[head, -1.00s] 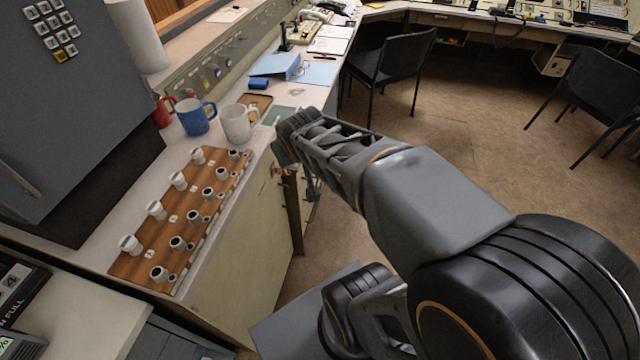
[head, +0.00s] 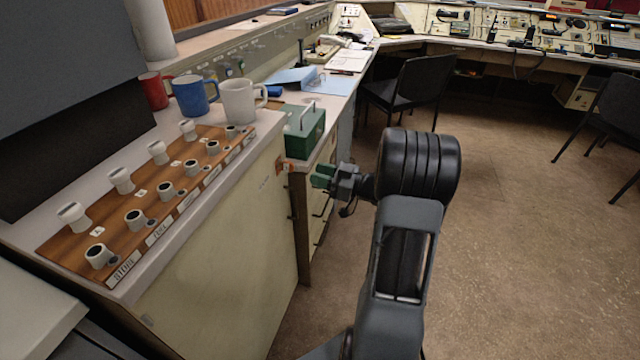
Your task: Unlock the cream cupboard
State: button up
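The cream cupboard (head: 222,262) stands under the left counter, its pale door facing the floor area. A small orange-red item (head: 283,165) shows at the upper right of its front; it is too small to tell if it is a key or tag. My gripper (head: 322,176) is to the right of that item, apart from it, its green-tipped fingers pointing left. The two tips look separated with nothing visible between them. A wooden board (head: 60,248) with rows of white knobs and labels, one reading STORE, lies on the counter above the cupboard.
Red, blue and white mugs (head: 240,100) stand behind the board. A green box (head: 305,132) with a pale handle sits on the lower counter just behind my gripper. Drawers (head: 318,215) are below it.

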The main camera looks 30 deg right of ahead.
aim_at(290, 167)
jog(key=shift+x, duration=4.35)
jog(key=shift+a+f, duration=0.1)
grip_shut()
